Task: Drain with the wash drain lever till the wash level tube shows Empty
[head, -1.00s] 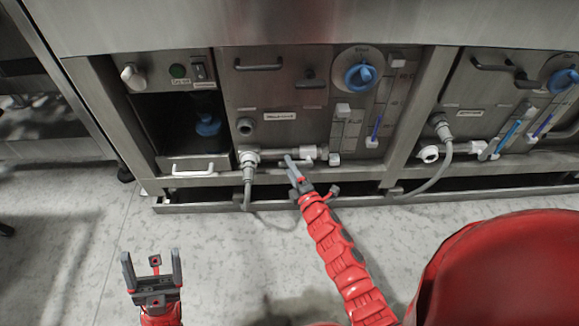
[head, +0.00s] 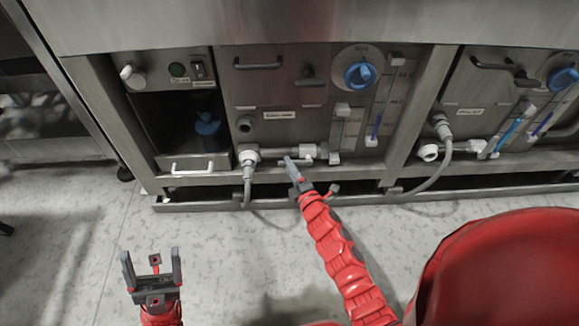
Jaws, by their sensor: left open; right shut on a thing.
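The drain lever (head: 301,161) is a short grey handle on the drain pipe low on the middle panel. My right gripper (head: 292,170) is shut on it, and the jaws hide part of it. The level tube (head: 339,134) stands upright just right of the pipe, between white end fittings. It looks pale, with no blue column that I can make out, and its marks are too small to read. My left gripper (head: 151,262) is open and empty, low over the floor at the lower left, away from the panel.
A blue dial knob (head: 360,74) and a thin gauge with a blue column (head: 376,125) are on the same panel. The right panel has another tube with blue in it (head: 510,135). A grey hose (head: 432,180) hangs between the panels. The floor in front is clear.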

